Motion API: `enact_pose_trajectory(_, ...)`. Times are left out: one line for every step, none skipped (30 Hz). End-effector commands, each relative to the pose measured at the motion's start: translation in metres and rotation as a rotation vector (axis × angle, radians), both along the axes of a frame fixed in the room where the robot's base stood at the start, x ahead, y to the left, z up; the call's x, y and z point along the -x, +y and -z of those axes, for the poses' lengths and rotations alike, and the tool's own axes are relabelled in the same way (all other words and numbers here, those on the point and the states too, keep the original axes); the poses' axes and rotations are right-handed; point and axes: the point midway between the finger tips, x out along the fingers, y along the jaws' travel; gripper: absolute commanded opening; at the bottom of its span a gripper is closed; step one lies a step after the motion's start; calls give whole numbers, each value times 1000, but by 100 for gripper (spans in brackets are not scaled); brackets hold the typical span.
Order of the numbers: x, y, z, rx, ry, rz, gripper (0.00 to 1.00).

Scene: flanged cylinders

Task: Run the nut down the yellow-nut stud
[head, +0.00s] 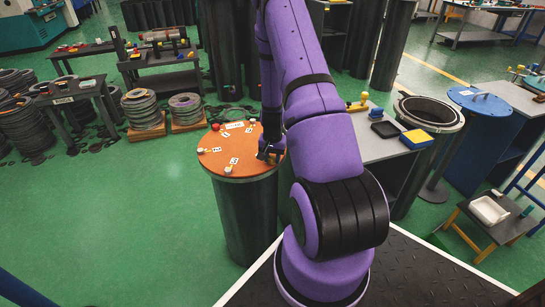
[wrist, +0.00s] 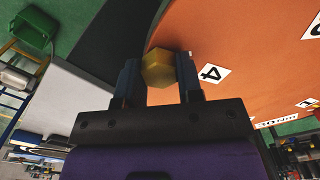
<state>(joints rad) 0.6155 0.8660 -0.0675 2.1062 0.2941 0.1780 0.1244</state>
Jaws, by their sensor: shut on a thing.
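My gripper (wrist: 158,78) is shut on a yellow hex nut (wrist: 157,67), with one finger on each side of it in the wrist view. The nut is over the edge of the orange flange lid (wrist: 240,45), beside a label marked 4 (wrist: 211,73). The stud under the nut is hidden, so I cannot tell how far down the nut sits. In the head view my gripper (head: 267,154) is at the right edge of the orange lid (head: 232,144), which tops a dark cylinder; the nut is not clear there.
Other studs stand around the lid's rim, one with a red top (head: 215,127) and one pale (head: 228,169). An open cylinder (head: 428,112) stands beyond.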

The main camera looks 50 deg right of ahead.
Motion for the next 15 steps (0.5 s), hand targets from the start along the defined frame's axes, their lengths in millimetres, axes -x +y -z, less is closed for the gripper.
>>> enact_pose_trajectory(0,0,0,0,0,0,10)
enact_pose_trajectory(0,0,0,0,0,0,10)
enact_pose_trajectory(0,0,0,0,0,0,10)
enact_pose_trajectory(0,0,0,0,0,0,10)
enact_pose_trajectory(0,0,0,0,0,0,10)
enact_pose_trajectory(0,0,0,0,0,0,10)
enact_pose_trajectory(0,0,0,0,0,0,10)
enact_pose_trajectory(0,0,0,0,0,0,36)
enact_pose_trajectory(0,0,0,0,0,0,45)
enact_pose_trajectory(0,0,0,0,0,0,52)
enact_pose_trajectory(0,0,0,0,0,0,59)
enact_pose_trajectory(0,0,0,0,0,0,64)
enact_pose_trajectory(0,0,0,0,0,0,64)
enact_pose_trajectory(0,0,0,0,0,0,64)
enact_pose_trajectory(0,0,0,0,0,0,64)
